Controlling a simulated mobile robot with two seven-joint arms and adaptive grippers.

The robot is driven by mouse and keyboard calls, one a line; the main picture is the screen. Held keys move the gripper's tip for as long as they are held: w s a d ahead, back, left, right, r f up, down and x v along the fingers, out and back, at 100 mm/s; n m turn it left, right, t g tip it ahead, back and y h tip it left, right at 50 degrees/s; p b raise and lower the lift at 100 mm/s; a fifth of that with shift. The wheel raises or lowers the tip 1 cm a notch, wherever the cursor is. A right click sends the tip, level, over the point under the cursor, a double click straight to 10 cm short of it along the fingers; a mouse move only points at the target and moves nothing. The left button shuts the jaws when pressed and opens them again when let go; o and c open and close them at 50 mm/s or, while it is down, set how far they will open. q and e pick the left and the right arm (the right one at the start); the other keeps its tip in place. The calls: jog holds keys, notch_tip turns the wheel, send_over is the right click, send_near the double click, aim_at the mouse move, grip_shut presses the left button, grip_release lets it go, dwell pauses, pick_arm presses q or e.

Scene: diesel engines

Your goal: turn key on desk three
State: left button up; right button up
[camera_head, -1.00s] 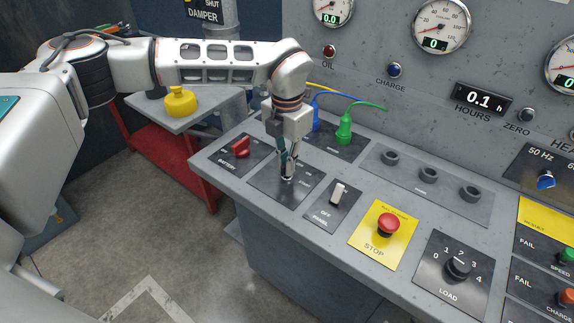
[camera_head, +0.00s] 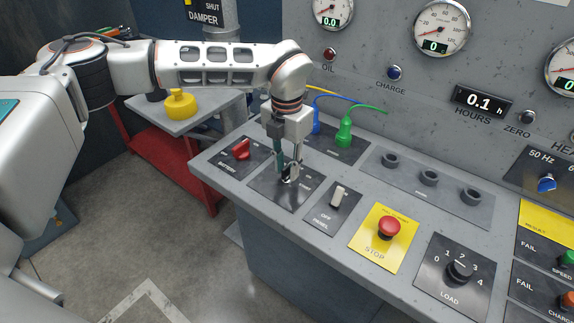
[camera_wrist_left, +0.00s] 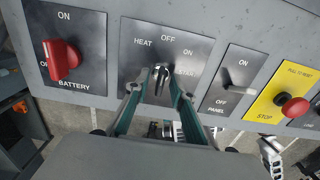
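The key (camera_wrist_left: 160,76) is a small dark and silver piece standing in a black plate (camera_wrist_left: 140,47) marked HEAT, OFF and ON, with a further label partly hidden. In the head view the same plate (camera_head: 268,187) lies near the left end of the desk. My left gripper (camera_head: 288,177) points down over it from above. In the left wrist view its two teal fingers (camera_wrist_left: 159,88) converge on the key from both sides and appear closed on it. The fingers hide the key's lower part. My right gripper is not in view.
A red battery switch (camera_wrist_left: 62,60) sits close on one side, a white panel switch (camera_head: 339,196) on the other. A red stop button (camera_head: 388,227) and load knob (camera_head: 458,271) lie farther right. Green (camera_head: 345,132) and blue plugs with cables stand behind the gripper.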

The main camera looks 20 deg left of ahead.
aim_at(287, 166)
pick_arm(q)
jog(key=shift+r, duration=0.15)
notch_tip(287, 166, up, 12)
dwell(0.5)
jog(key=shift+s+f, duration=0.1)
jog(key=shift+f, duration=0.1)
